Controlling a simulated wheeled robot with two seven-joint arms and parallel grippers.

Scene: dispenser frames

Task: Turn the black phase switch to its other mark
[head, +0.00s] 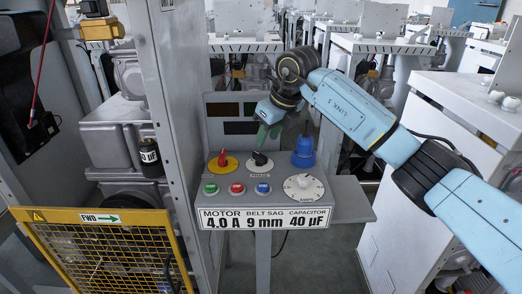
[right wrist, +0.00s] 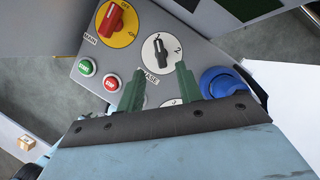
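The black phase switch (head: 259,159) is a small knob on a round white dial on the grey control panel. It also shows in the right wrist view (right wrist: 161,50), above the label PHASE, with a mark 2 at its right. My right gripper (head: 268,134) hangs just above and behind the switch in the head view. In the right wrist view its two green fingers (right wrist: 160,70) stand apart with nothing between them, just short of the knob. They look clear of it. My left gripper is in neither view.
A red main switch on a yellow disc (head: 223,160) is left of the phase switch, and a blue knob (head: 304,152) is right. Green, red and blue buttons (head: 237,188) and a white dial (head: 303,187) sit in front. A grey post (head: 172,100) rises at left.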

